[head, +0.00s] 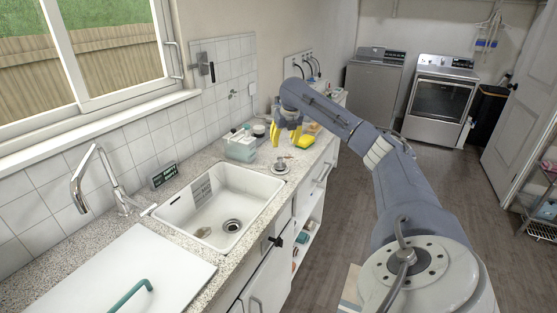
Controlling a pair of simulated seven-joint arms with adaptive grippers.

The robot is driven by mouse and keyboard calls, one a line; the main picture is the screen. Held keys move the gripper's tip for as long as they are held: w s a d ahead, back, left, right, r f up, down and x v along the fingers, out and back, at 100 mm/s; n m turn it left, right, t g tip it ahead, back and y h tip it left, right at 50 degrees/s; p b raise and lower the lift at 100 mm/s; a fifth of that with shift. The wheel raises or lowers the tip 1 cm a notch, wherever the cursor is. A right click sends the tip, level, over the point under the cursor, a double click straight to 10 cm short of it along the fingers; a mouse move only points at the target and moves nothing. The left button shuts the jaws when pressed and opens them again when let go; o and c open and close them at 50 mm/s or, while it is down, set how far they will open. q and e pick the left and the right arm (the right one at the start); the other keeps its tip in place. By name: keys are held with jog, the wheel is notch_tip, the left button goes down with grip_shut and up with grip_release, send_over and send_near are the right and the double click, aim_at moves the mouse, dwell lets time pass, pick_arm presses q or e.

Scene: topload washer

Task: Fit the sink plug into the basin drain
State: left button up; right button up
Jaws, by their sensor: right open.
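The white basin (183,222) is set into the speckled counter. Its dark, ringed drain (232,226) is open to view on the basin floor, with nothing over it. A small round pale piece with a grey knob, which looks like the sink plug (281,166), sits on the counter just beyond the basin's far right corner. My right gripper (285,139) is open above the counter, a little behind and above the plug, with its yellow fingers apart and pointing down. I see nothing between the fingers. My left gripper is out of view.
A curved tap (100,180) and a small dark sign (164,175) stand along the wall side. A white board (105,270) covers the near counter.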

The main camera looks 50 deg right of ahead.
aim_at(280, 158)
jog(key=shift+x, duration=6.4)
jog(key=shift+a, duration=0.1)
grip_shut()
